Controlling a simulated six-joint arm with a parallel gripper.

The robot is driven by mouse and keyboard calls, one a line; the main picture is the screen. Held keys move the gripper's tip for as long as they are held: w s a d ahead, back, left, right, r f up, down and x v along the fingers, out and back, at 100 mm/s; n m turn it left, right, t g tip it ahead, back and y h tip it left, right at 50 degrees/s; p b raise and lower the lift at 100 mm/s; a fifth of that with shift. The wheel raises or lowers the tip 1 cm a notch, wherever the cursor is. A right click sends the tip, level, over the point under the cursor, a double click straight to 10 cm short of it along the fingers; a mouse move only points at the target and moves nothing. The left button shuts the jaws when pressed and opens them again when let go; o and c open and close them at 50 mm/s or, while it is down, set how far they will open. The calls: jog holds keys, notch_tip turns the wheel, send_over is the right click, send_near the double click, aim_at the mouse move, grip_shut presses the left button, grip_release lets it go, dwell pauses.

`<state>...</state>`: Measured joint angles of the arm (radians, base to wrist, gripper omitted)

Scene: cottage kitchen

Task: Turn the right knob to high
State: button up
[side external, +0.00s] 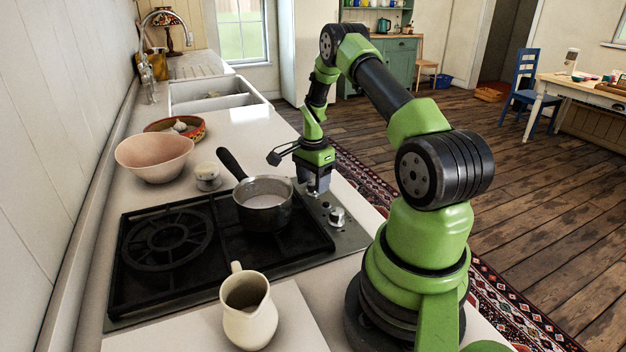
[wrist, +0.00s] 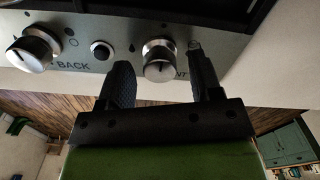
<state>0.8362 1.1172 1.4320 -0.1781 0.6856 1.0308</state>
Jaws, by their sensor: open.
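The right knob (wrist: 158,58), a round silver knob, sits on the hob's steel control panel, beside lettering partly hidden by a finger. In the wrist view my gripper (wrist: 161,68) is open, with one dark finger on each side of this knob. I cannot tell whether the fingers touch it. In the side view my gripper (side external: 318,187) points down over the far part of the panel and mostly hides this knob. The left knob (wrist: 33,47), next to the word BACK, also shows in the side view (side external: 337,216), clear of my gripper.
A small round button (wrist: 101,50) lies between the knobs. A saucepan (side external: 263,210) stands on the hob (side external: 165,285) just left of my gripper. A cream jug (side external: 249,325) stands at the front. A pink bowl (side external: 154,160) and small jar (side external: 207,178) stand behind the hob.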

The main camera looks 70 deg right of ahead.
jog(key=shift+f, duration=0.1)
jog(key=c, duration=0.9)
jog(key=shift+n, duration=0.3)
jog(key=n, duration=1.3)
jog(key=shift+n, duration=2.2)
